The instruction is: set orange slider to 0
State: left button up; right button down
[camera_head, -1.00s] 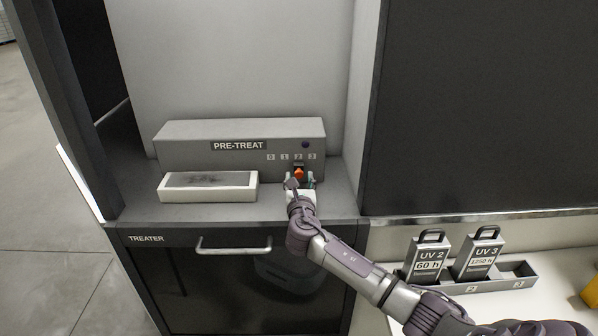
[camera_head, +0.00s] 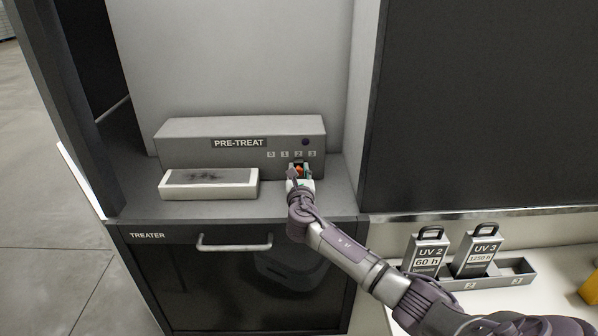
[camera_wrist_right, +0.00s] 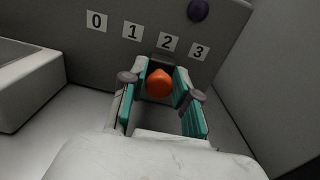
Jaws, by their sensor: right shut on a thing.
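The orange slider (camera_head: 299,170) is on the front face of the grey PRE-TREAT box (camera_head: 185,142), below the printed numbers 0 to 3. In the right wrist view the orange knob (camera_wrist_right: 159,83) sits below the 2 label (camera_wrist_right: 169,43), between the teal finger pads. My right gripper (camera_head: 300,172) is at the box front, shut on the orange slider. It also shows in the right wrist view (camera_wrist_right: 160,90), with a finger on either side of the knob. My left gripper is not in view.
A white tray with a dark smudged top (camera_head: 210,190) lies left of the slider on the grey counter. A dark round button (camera_head: 305,142) is above the numbers. A rack (camera_head: 512,272) with UV 2 and UV 3 cartridges stands at the lower right.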

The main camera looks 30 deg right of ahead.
jog(key=b, duration=0.1)
send_near(270, 163)
jog(key=x, duration=0.5)
jog(key=shift+r, duration=0.1)
jog(key=shift+d, duration=0.1)
jog(key=c, duration=1.2)
grip_release()
jog(key=shift+o, duration=1.2)
jog(key=shift+w+a, duration=0.15)
jog(key=shift+a, duration=0.05)
